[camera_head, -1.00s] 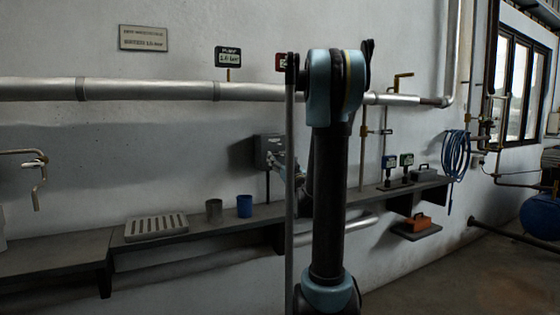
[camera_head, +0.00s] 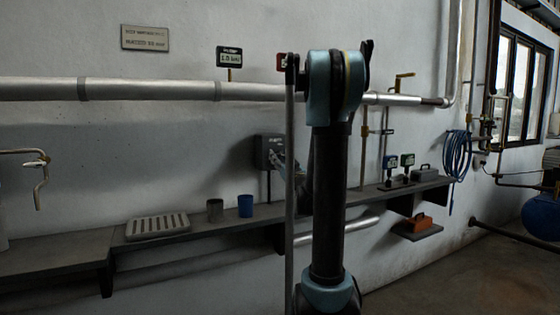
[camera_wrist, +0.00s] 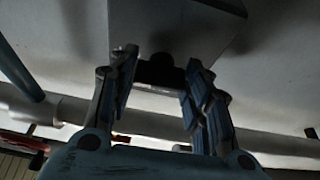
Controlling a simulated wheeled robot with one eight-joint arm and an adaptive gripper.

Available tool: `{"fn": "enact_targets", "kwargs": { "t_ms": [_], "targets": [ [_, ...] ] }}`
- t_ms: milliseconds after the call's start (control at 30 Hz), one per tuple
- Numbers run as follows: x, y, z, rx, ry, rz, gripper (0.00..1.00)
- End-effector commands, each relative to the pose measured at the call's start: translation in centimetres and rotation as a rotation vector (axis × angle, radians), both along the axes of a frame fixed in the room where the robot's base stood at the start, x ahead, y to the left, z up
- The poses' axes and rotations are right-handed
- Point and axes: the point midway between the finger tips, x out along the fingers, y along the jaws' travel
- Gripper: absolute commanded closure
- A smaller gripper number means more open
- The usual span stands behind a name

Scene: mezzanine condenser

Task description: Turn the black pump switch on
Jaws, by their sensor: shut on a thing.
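A grey switch box (camera_head: 265,150) is mounted at the wall above the shelf, and its underside fills the top of the wrist view (camera_wrist: 180,25). A black switch (camera_wrist: 160,70) shows at the box's lower edge, between my fingers. My gripper (camera_wrist: 160,83) is shut on the black switch, with one blue-padded finger on each side. In the head view my gripper (camera_head: 277,158) is at the box, partly hidden by my arm. The fingers hide part of the switch, and its on or off setting cannot be read.
A dark shelf (camera_head: 85,243) runs along the wall with a slotted tray (camera_head: 157,225), a grey cup (camera_head: 214,210) and a blue cup (camera_head: 245,206). A small display (camera_head: 229,56) hangs above the long pipe (camera_head: 150,90). Blue hose (camera_head: 456,160) hangs at the right.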

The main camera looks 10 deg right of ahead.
Motion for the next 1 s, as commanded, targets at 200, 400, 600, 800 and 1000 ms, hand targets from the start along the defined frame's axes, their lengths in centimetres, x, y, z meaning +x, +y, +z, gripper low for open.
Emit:
{"fn": "enact_targets", "kwargs": {
  "t_ms": [200,400,600,800,1000],
  "targets": [
    [0.2,-0.18,0.02,-0.095,-0.029,-0.006,0.79],
    [0.23,-0.14,0.03,-0.25,-0.079,-0.005,0.79],
    [0.27,-0.13,0.09,-0.432,-0.137,-0.004,0.79],
    [0.27,-0.12,0.16,-0.609,-0.195,-0.001,0.79],
    [0.28,-0.12,0.19,-0.767,-0.245,0.0,0.79]
  ]
}}
